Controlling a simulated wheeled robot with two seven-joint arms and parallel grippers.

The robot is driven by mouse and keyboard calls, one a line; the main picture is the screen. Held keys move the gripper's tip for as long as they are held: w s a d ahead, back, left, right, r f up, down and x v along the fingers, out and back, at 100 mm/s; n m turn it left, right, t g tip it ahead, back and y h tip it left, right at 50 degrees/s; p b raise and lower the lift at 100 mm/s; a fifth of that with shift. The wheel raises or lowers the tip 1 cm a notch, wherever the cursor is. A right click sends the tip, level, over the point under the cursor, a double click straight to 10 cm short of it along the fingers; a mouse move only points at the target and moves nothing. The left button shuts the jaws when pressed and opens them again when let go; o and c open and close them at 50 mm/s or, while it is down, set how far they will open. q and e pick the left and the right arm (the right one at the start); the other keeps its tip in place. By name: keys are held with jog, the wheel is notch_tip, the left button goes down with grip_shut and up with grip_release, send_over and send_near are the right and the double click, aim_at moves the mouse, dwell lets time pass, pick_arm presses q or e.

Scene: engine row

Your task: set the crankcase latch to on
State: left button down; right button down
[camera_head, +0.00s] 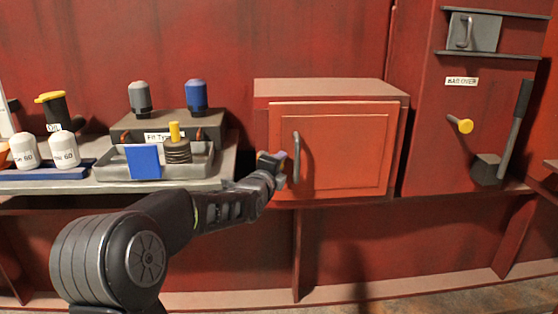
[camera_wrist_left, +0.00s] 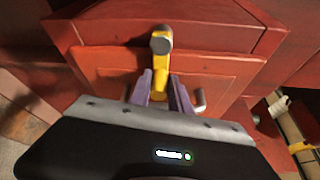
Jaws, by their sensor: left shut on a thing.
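In the left wrist view, a yellow lever (camera_wrist_left: 163,65) with a round grey pivot (camera_wrist_left: 162,41) stands on the red box, and I take it for the crankcase latch. There the lever is hidden or too small to tell. My right gripper is not in view.
The box door (camera_head: 345,150) is shut and has a curved grey handle (camera_head: 296,158). A shelf at left bears a tray (camera_head: 190,170), a blue block (camera_head: 143,161) and white jars (camera_head: 63,150). A yellow knob (camera_head: 463,125) and a black-handled lever (camera_head: 517,115) are at right.

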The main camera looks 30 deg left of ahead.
pick_arm(q)
jog(key=shift+a+r, duration=0.1)
jog(key=shift+a, duration=0.1)
jog(key=c, duration=1.4)
grip_release()
jog(key=shift+o, duration=0.5)
jog(key=shift+d, duration=0.1)
jog(key=p+v, duration=0.1)
jog(key=v, duration=0.6)
jog(key=shift+s, duration=0.45)
jog(key=shift+d, duration=0.1)
